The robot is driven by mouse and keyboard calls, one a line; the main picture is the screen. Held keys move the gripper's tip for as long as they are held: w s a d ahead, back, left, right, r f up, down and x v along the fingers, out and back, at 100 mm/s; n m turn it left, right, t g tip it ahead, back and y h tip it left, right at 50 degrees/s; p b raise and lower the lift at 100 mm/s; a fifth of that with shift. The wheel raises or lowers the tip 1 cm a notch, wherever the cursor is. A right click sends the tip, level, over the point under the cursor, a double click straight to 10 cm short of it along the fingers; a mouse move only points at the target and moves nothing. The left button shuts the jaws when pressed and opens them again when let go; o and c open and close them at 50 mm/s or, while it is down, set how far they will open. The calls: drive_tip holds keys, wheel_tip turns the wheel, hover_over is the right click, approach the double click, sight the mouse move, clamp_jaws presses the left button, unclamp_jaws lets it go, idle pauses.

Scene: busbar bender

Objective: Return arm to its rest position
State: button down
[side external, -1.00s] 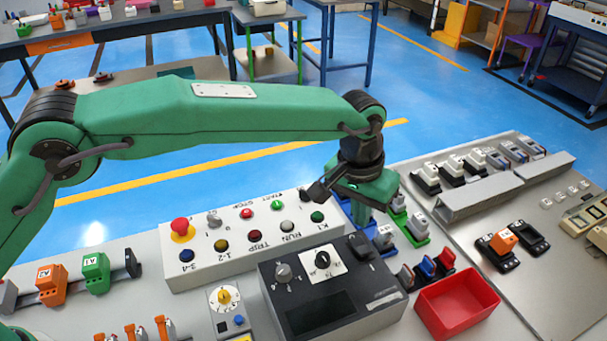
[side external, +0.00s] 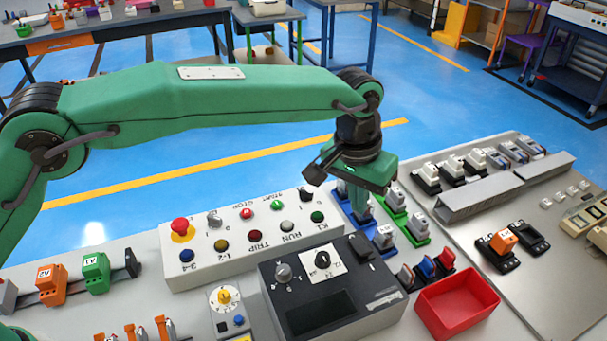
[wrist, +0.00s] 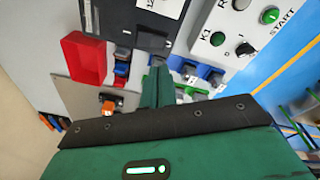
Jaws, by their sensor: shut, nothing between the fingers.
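My green arm reaches from the left over the bench, and my gripper (side external: 358,202) points down above the row of blue and green switch bases. Its fingers are together and hold nothing. In the wrist view my gripper (wrist: 158,88) also shows as closed green fingers over the switches. A blue-based switch (side external: 384,238) stands just below and right of the fingertips. A green-based switch (side external: 417,229) is further right. Whether the fingertips touch a switch is hard to tell.
A white button panel (side external: 250,241) with a red emergency button lies left of the gripper. A dark control box (side external: 320,311) stands in front of it. A red bin (side external: 457,302) is at the front right, and a grey duct (side external: 508,190) runs behind. The air above the bench is clear.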

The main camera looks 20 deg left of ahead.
drive_tip(key=s+a+r+t, duration=0.15)
drive_tip(key=a+r, duration=0.25)
drive_tip(key=a, duration=0.4)
drive_tip(key=s+a+r+n, duration=0.15)
drive_tip(key=a+r, duration=0.25)
drive_tip(key=a, duration=0.4)
drive_tip(key=s+a+r+t, duration=0.1)
drive_tip(key=s+a+r, duration=0.1)
drive_tip(key=a+r, duration=0.45)
drive_tip(key=s+a+f+t, duration=0.1)
drive_tip(key=s+a+f, duration=0.2)
drive_tip(key=s+a, duration=0.6)
drive_tip(key=s+a+f+n+t+y, duration=0.1)
drive_tip(key=s+a+f, duration=0.3)
drive_tip(key=s+a, duration=0.6)
drive_tip(key=shift+f+n, duration=0.1)
drive_tip(key=shift+n, duration=0.15)
